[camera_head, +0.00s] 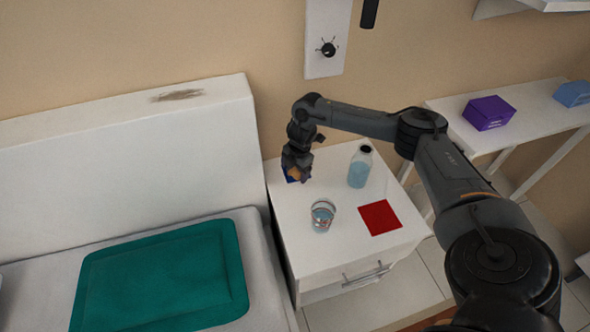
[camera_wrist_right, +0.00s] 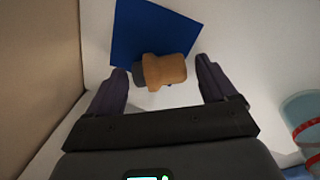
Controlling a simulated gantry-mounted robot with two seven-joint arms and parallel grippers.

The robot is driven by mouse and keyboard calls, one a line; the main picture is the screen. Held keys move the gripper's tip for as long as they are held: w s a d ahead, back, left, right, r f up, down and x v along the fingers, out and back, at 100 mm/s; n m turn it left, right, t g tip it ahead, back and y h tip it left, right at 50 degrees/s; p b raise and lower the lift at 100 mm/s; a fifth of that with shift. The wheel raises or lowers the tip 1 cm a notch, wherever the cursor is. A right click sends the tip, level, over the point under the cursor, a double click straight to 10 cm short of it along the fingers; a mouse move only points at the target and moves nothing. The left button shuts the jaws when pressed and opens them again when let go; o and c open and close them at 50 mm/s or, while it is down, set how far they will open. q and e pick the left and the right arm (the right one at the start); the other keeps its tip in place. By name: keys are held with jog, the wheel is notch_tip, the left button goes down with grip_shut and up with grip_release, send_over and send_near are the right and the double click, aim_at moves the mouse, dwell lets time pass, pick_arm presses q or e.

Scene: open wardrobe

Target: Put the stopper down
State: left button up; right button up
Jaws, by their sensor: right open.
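The stopper (camera_wrist_right: 165,71) is tan with a dark end and lies on its side at the lower edge of a blue square (camera_wrist_right: 150,30) on the white nightstand (camera_head: 330,262). In the head view, a small part of the stopper (camera_head: 295,174) shows below my right gripper (camera_head: 298,178). In the right wrist view, the right gripper's fingers (camera_wrist_right: 160,88) are spread apart on either side of the stopper, with gaps on both sides. The blue square is mostly hidden by the gripper in the head view. My left gripper is not in view.
A bottle of bluish liquid (camera_head: 359,167) stands open right of my gripper. A glass (camera_head: 322,216) with red markings stands nearer the front. A red square (camera_head: 380,217) lies at the right. A bed with a green pillow (camera_head: 165,275) is at left; a wall stands behind.

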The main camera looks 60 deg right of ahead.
aim_at(298, 173)
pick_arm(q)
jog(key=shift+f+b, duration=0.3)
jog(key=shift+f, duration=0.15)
pick_arm(e)
jog(key=shift+f, duration=0.25)
pick_arm(q)
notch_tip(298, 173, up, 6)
jog(key=p, duration=0.5)
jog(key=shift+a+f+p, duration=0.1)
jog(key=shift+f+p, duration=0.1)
jog(key=shift+p, duration=0.15)
pick_arm(e)
notch_tip(298, 173, up, 11)
jog(key=s, duration=0.1)
jog(key=shift+s+a, duration=0.15)
jog(key=shift+s, duration=0.15)
